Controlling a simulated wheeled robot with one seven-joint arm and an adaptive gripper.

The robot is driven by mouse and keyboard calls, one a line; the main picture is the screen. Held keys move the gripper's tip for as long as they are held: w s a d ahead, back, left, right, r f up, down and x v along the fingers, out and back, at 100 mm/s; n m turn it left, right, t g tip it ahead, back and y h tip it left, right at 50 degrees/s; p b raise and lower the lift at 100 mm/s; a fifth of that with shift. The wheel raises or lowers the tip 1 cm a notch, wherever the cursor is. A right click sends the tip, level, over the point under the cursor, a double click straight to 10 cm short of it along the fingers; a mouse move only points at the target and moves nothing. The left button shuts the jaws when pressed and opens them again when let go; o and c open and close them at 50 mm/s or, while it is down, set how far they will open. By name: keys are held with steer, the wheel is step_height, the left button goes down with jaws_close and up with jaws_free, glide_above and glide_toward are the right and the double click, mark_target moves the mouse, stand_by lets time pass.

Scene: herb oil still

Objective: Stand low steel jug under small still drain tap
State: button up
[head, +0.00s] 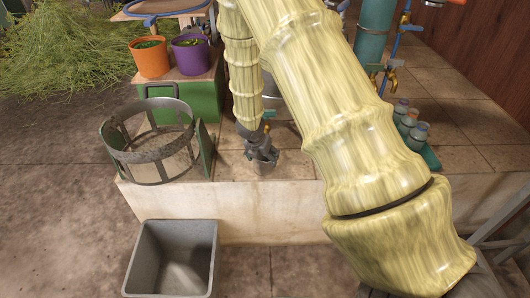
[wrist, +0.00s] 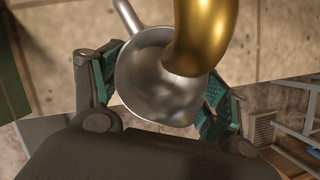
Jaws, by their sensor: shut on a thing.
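The low steel jug (head: 264,168) is at the front of the tiled ledge in the head view, upright or nearly so. My gripper (head: 262,153) is shut on it from above. In the wrist view the jug (wrist: 145,75) sits between my teal-padded fingers, its open mouth facing the camera and its handle toward the top. A brass tap spout (wrist: 205,35) curves over the mouth in that view. The small still (head: 280,108) is a grey vessel mostly hidden behind my arm. I cannot tell whether the jug's base touches the ledge.
A round metal basket (head: 150,158) stands left of the jug. Orange (head: 150,60) and purple (head: 190,58) buckets stand on a box behind it. A grey bin (head: 172,225) is on the floor in front. Several capped bottles (head: 410,122) stand to the right, near a teal column (head: 374,35).

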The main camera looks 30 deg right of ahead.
steer(key=shift+w+d+f, duration=0.15)
steer(key=shift+w+d, duration=0.05)
steer(key=shift+d, duration=0.25)
steer(key=shift+w+d+f, duration=0.1)
steer(key=shift+w+d, duration=0.1)
steer(key=shift+d, duration=0.2)
steer(key=shift+a+f, duration=0.1)
steer(key=shift+f, duration=0.1)
steer(key=o, duration=1.1)
steer(key=shift+r, duration=0.1)
